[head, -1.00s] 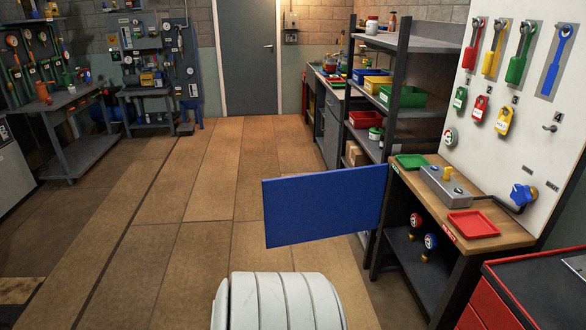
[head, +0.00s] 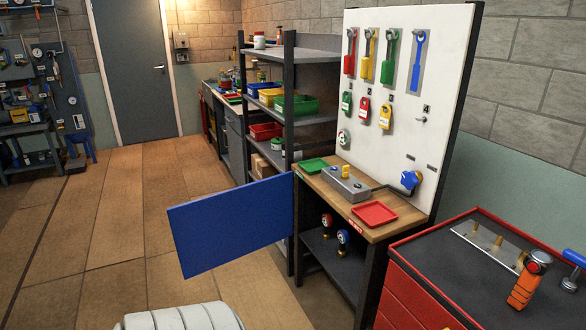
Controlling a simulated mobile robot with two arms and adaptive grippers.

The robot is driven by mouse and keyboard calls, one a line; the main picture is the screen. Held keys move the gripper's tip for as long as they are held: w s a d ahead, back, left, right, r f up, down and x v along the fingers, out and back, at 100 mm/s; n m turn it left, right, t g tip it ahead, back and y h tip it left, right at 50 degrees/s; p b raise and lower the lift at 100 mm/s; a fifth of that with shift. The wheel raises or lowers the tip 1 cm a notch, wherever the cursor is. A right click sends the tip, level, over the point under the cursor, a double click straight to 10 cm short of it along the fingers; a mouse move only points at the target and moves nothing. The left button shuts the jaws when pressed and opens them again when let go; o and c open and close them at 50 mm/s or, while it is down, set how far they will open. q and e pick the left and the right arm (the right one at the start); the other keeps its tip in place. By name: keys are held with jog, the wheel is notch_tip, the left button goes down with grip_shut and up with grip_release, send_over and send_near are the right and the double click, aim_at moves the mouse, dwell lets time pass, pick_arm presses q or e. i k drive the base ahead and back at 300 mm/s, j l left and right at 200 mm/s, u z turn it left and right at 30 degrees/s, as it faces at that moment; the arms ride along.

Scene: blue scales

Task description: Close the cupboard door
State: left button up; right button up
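A flat blue door (head: 232,224) stands swung out from the left front side of the workbench (head: 398,226), over the open floor. The cupboard space under the bench top is open, with a dark lower shelf (head: 325,257) carrying two small gauges, one red (head: 327,222) and one blue (head: 343,240). Neither of my grippers shows in the head view. A white ribbed part of mine is at the bottom edge, apart from the door in the picture.
A dark shelf rack (head: 290,110) with coloured bins stands behind the bench. A red cabinet (head: 412,296) with an orange tool (head: 527,281) on top is at the lower right. The wooden floor (head: 120,215) to the left is clear.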

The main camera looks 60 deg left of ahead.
aim_at(210, 232)
jog(key=k+j, duration=0.1)
jog(key=j, duration=0.45)
jog(key=k+j+z, duration=0.1)
jog(key=j, duration=0.45)
jog(key=k+j, duration=0.2)
jog(key=j, duration=0.35)
jog(key=k+j+z, duration=0.1)
jog(key=j, duration=0.45)
jog(key=k+j, duration=0.2)
jog(key=j, duration=0.3)
jog(key=k+j+z, duration=0.1)
jog(key=j, duration=0.45)
jog(key=k+j, duration=0.25)
jog(key=j, duration=0.25)
jog(key=k+j, duration=0.15)
jog(key=j, duration=0.35)
jog(key=z, duration=0.05)
